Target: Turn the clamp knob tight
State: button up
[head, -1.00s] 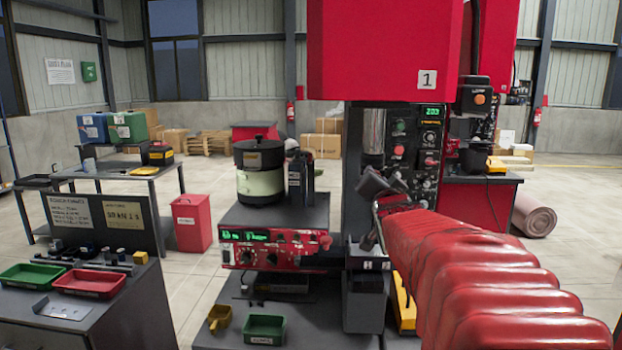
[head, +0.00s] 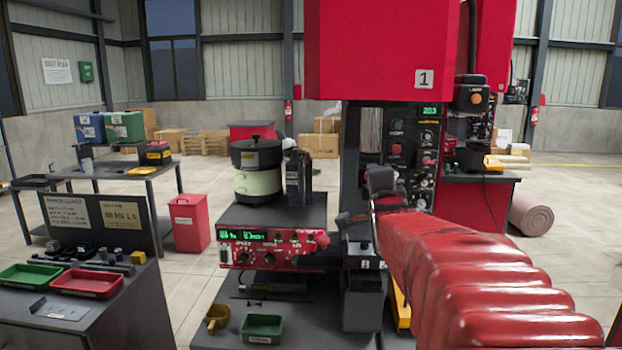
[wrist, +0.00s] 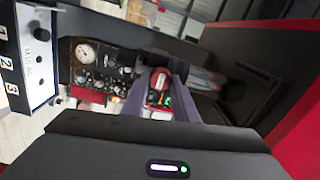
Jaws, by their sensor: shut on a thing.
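My gripper (head: 352,220) is at the front of the red press, just above and right of the red control box (head: 270,255). In the wrist view its two grey-purple fingers (wrist: 160,97) are close around a red rounded thing, which appears to be the clamp knob (wrist: 160,79). The gripper is shut on it. The knob is hidden behind my gripper and wrist in the head view, so its angle and tightness cannot be told. The dark wrist part above the fingers stands roughly upright.
The red press head (head: 385,50) hangs over the work spot. A pale green feeder bowl (head: 258,182) stands left on the control box's stand. A dark bin (head: 364,305) is below my gripper. A green tray (head: 262,328) sits at the front. A gauge panel (wrist: 95,62) shows in the wrist view.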

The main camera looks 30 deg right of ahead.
jog(key=shift+a+r, duration=0.1)
dwell(0.3)
jog(key=o, duration=1.1)
jog(key=shift+c, duration=0.2)
jog(key=shift+s, duration=0.1)
